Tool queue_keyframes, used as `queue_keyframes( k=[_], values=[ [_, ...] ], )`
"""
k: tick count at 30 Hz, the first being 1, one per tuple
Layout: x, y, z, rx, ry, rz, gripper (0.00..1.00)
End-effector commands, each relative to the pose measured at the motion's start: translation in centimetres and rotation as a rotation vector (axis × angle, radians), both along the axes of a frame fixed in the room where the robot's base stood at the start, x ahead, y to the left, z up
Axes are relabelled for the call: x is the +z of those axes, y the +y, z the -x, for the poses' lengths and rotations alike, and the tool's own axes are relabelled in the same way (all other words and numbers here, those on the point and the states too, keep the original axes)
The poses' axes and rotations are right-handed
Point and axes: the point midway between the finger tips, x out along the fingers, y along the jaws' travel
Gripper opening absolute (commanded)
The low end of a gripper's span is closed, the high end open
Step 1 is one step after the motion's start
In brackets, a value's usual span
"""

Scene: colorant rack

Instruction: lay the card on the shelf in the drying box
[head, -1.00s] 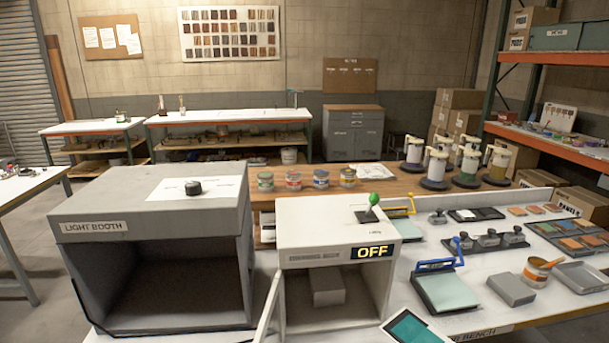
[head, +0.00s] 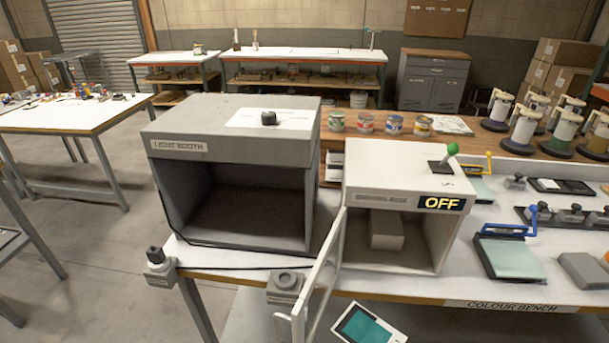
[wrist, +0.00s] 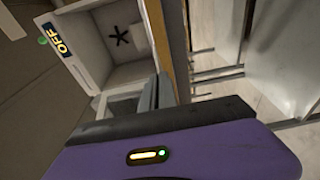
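The drying box (head: 409,165) is a white box on the bench with an OFF display, a green-topped lever and an open front. Its door (head: 325,275) stands open towards me on the left. A pale block-like shelf (head: 386,230) sits inside, with nothing seen on it. A white card with a teal patch (head: 367,327) shows tilted at the bottom edge of the head view, in front of and below the box; what holds it is out of frame.
The grey light booth (head: 235,165) stands left of the box. A small device (head: 285,283) sits at the bench's front edge near the door. Right of the box are a blue-handled tray (head: 510,255) and a grey block (head: 585,270). Cans (head: 365,123) stand behind.

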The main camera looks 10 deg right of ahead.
Motion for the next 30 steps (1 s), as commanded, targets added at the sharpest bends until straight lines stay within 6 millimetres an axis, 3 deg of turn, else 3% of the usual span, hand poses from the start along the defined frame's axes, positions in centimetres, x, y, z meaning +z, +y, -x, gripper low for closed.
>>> queue_keyframes(
  k=[4,12,14,21,30],
  values=[
    [-2.1,3.2,-0.3,0.085,0.001,0.0,0.0],
    [-1.8,3.0,-0.3,0.08,-0.001,0.001,0.0],
    [-3.4,2.8,-0.3,0.075,-0.001,0.001,0.0],
    [-5.6,2.8,-0.3,0.074,-0.001,0.001,0.0],
    [-5.9,2.8,-0.3,0.075,0.0,0.0,0.0]
  ],
)
